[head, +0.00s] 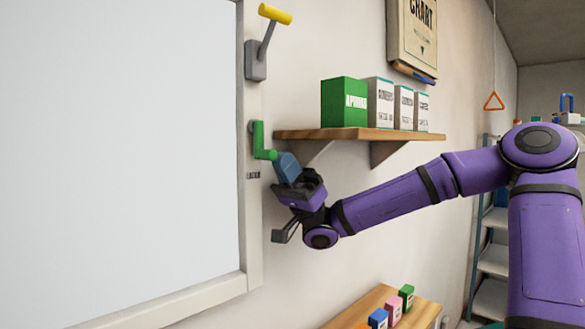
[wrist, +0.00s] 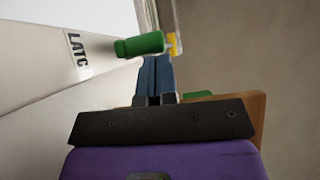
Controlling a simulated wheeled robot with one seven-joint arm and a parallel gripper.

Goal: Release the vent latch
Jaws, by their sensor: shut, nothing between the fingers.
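The green latch handle (head: 259,142) is on the right side of the white-framed panel, its upper part upright and its lower end turned out to the right. In the wrist view the green handle (wrist: 142,45) lies across the picture just beyond my fingertips. A label (wrist: 77,54) with the letters "LATC" is on the frame beside it. My gripper (head: 280,158) has its blue fingers together, empty, pointing up and left at the handle's knob. In the wrist view the fingers (wrist: 155,62) end at the handle. I cannot tell whether they touch it.
A yellow-handled lever (head: 275,14) is on the frame above the latch. A wooden shelf (head: 350,134) with a green box (head: 344,102) and several pale boxes juts out close right of my gripper. A lower wooden surface (head: 413,314) carries small coloured boxes.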

